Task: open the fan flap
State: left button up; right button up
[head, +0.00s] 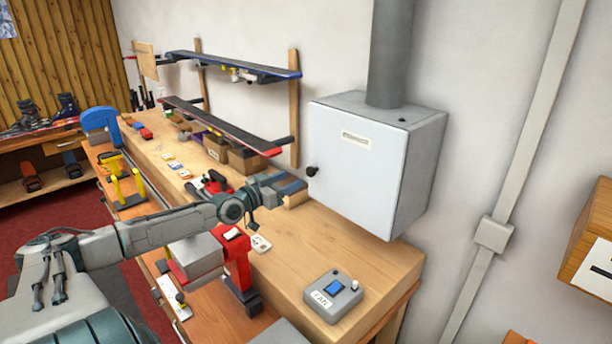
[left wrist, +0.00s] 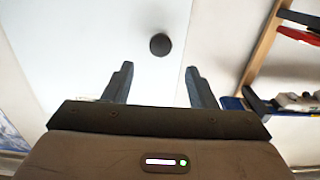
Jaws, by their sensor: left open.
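The fan flap (head: 355,165) is the pale front door of a grey metal box on the wall below a round duct. It looks shut, and a small label is near its top. A black round knob (head: 312,171) sits at its left edge. In the left wrist view the knob (left wrist: 160,44) is ahead of the fingers, about midway between them and apart from them. My left gripper (head: 292,188) is open and empty, just left of and slightly below the knob; in the left wrist view its two fingers (left wrist: 160,78) stand apart. My right gripper does not show.
A grey control box (head: 333,296) labelled FAN, with a blue switch, stands on the bench (head: 385,268) below the flap. A red clamp-like device (head: 238,260) is under my left arm. Skis (head: 222,126) hang on the wall to the left. The space before the flap looks clear.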

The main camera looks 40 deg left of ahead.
aim_at(309, 172)
pick_arm(q)
jog(key=w+b, duration=0.1)
jog(key=w, duration=0.1)
jog(key=w+b, duration=0.1)
jog(key=w, duration=0.1)
jog(key=shift+w+d+f, duration=0.1)
jog(key=shift+d+f, duration=0.05)
jog(key=shift+w, duration=0.35)
jog(key=shift+w+d, duration=0.15)
jog(key=shift+w, duration=0.75)
grip_shut()
